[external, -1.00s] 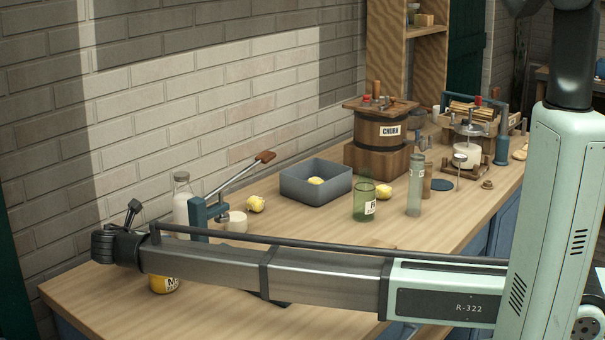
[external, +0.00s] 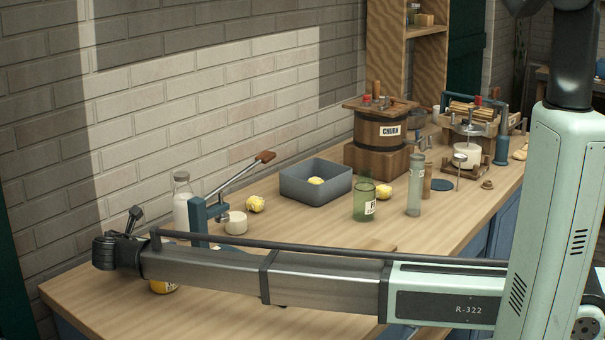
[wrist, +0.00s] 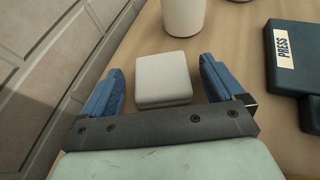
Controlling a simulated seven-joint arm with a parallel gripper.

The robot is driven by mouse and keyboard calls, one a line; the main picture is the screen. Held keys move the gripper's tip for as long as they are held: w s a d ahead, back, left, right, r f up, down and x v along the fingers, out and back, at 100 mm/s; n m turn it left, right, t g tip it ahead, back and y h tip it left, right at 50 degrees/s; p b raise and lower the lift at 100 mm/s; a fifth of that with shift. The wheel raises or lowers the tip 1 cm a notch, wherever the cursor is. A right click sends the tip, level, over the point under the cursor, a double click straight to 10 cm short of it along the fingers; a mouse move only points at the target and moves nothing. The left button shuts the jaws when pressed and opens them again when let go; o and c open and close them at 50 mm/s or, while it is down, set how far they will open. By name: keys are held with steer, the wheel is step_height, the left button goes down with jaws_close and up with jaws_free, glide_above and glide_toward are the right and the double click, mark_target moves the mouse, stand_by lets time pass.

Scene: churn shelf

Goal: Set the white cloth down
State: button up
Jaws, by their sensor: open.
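The white cloth (wrist: 163,80) shows in the wrist view as a pale, square folded pad on the wooden counter. It lies between the two blue fingers of my gripper (wrist: 161,68), with a narrow gap visible on each side. My gripper is open. In the external view my arm's far end hangs low over the near left of the counter, and my arm hides the cloth and the fingertips.
In the wrist view a white container (wrist: 184,15) stands just beyond the cloth, and a dark block marked PRESS (wrist: 298,55) is at right. The brick wall (wrist: 45,60) runs close on the left. A yellow jar (external: 163,287) sits partly behind my arm.

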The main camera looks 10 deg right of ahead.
steer(key=shift+r, duration=0.1)
steer(key=shift+s+a+r, duration=0.1)
steer(key=shift+s+r, duration=0.05)
steer(key=shift+s, duration=0.05)
steer(key=v, duration=1.1)
steer(key=shift+s+a+r, duration=0.1)
steer(key=shift+s+a, duration=0.05)
steer(key=shift+s, duration=0.05)
